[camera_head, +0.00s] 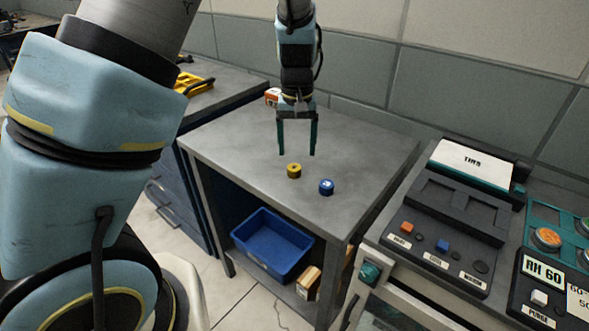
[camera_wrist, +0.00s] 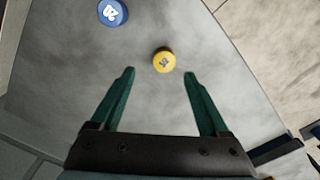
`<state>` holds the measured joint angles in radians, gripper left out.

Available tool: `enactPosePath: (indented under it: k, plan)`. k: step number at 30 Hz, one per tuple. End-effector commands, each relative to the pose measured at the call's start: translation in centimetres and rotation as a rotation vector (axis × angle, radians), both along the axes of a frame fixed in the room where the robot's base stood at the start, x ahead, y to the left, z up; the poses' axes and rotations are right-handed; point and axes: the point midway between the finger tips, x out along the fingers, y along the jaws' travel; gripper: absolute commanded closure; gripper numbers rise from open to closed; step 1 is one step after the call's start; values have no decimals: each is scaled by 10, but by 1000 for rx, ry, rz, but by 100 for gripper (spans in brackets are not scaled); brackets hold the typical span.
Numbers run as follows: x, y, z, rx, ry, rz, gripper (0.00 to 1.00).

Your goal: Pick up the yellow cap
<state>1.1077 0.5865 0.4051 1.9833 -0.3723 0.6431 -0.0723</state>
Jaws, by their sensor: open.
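The cap is clear of both fingers.
A blue cap (camera_head: 326,187) with a white mark lies right of the yellow one. An orange and white box (camera_head: 272,96) stands behind my gripper. A blue bin (camera_head: 272,246) sits on the shelf below. A control console (camera_head: 440,225) stands at the right.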

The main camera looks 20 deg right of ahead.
Motion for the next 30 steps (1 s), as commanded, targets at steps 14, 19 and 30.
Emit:
enactPosePath:
  k: [14, 19, 30]
  plan:
    - [1, 6, -51, 1, 2, 0, 21]
    - [2, 6, -52, 0, 0, 0, 21]
    - [2, 6, -52, 0, 1, 0, 56]
